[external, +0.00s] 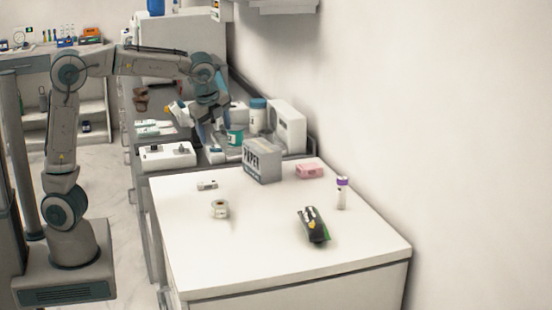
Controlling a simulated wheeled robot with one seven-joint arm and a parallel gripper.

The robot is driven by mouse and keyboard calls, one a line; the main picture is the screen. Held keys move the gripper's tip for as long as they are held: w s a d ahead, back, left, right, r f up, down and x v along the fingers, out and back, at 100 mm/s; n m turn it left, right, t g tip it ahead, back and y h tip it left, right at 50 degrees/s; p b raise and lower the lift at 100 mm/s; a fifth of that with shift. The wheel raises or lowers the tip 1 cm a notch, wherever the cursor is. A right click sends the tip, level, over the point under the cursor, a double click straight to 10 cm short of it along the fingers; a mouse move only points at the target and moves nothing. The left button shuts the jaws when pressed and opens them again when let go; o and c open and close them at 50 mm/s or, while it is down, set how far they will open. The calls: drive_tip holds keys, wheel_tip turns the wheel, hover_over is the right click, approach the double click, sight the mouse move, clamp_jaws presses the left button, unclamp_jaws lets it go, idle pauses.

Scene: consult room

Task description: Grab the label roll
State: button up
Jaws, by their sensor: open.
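What looks like the label roll (220,209) is a small pale roll with a dark hole, lying on the left part of the white table top in the external view. My gripper (212,136) is farther back, over the cluttered counter beyond the table, pointing downward. It is well apart from the roll and open. Its fingertips are small and partly lost among the items on the counter.
On the table (270,265) stand a grey box marked PAPER (262,161), a pink box (309,171), a purple-capped tube (342,192), a black-and-green item (313,226) and a small white box (207,185). A wall borders the right. The table's front is clear.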

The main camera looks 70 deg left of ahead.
drive_tip(key=d+m+h+p, duration=0.15)
drive_tip(key=d+p, duration=0.25)
drive_tip(key=d, duration=0.6)
drive_tip(key=m+g+h+p, duration=0.1)
drive_tip(key=g+h+p, duration=0.1)
drive_tip(key=p, duration=0.2)
hover_over(220, 204)
drive_tip(key=f, duration=0.9)
drive_tip(key=shift+w+d+f, duration=0.15)
drive_tip(key=shift+w+f, duration=0.2)
drive_tip(key=shift+f, duration=0.05)
drive_tip(key=f, duration=0.1)
drive_tip(key=f+p, duration=0.1)
drive_tip(key=f, duration=0.2)
drive_tip(key=shift+s+a+f, duration=0.15)
drive_tip(key=shift+s+a, duration=0.1)
drive_tip(key=shift+s, duration=0.15)
drive_tip(key=shift+f, duration=0.4)
drive_tip(key=c, duration=1.1)
